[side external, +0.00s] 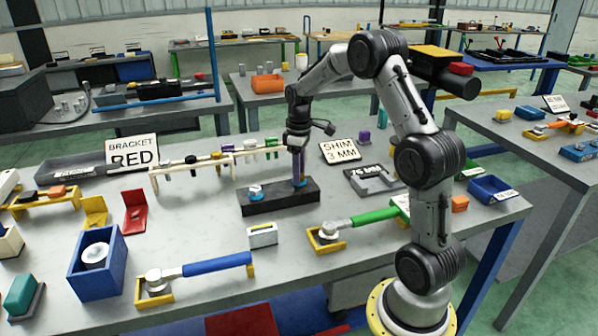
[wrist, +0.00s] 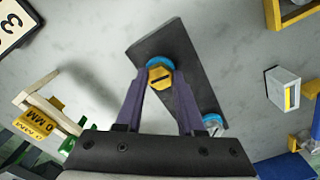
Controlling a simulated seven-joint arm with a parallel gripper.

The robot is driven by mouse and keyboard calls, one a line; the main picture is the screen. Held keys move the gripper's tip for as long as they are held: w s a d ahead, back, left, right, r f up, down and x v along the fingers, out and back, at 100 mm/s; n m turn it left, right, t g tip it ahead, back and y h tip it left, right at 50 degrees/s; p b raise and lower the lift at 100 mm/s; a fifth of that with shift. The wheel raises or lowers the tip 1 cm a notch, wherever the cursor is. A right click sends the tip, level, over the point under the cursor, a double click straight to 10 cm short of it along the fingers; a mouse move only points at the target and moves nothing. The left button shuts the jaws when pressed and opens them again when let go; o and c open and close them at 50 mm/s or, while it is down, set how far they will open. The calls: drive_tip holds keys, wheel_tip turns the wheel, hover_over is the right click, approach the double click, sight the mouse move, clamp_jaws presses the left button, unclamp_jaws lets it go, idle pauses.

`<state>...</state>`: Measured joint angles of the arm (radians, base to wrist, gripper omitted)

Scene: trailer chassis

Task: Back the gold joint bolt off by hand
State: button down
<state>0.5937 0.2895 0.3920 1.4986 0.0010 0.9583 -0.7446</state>
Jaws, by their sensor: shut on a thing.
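The gold joint bolt (wrist: 160,78) shows in the wrist view as a hex head with a dark slot across it, ringed by a blue washer. It sits near one end of a dark bar-shaped block (side external: 282,203), which lies flat on the grey bench. My gripper (side external: 299,183) points straight down over the right end of the block. In the wrist view my purple fingers (wrist: 160,88) stand on both sides of the gold head, shut on it. In the side view the fingers hide the gold head.
A second, silver fastener with a blue ring (side external: 256,191) sits at the block's other end. A pale rack (side external: 215,158) stands behind left. A small white box (side external: 263,236) and a green-handled wrench (side external: 360,219) lie in front.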

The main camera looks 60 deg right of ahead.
drive_tip(key=n, duration=0.5)
drive_tip(key=shift+s+f+n, duration=0.2)
drive_tip(key=shift+f+n, duration=0.1)
drive_tip(key=n, duration=0.5)
drive_tip(key=shift+n, duration=0.3)
drive_tip(key=c, duration=0.5)
unclamp_jaws()
drive_tip(key=shift+w+r, duration=0.1)
drive_tip(key=shift+r, duration=0.1)
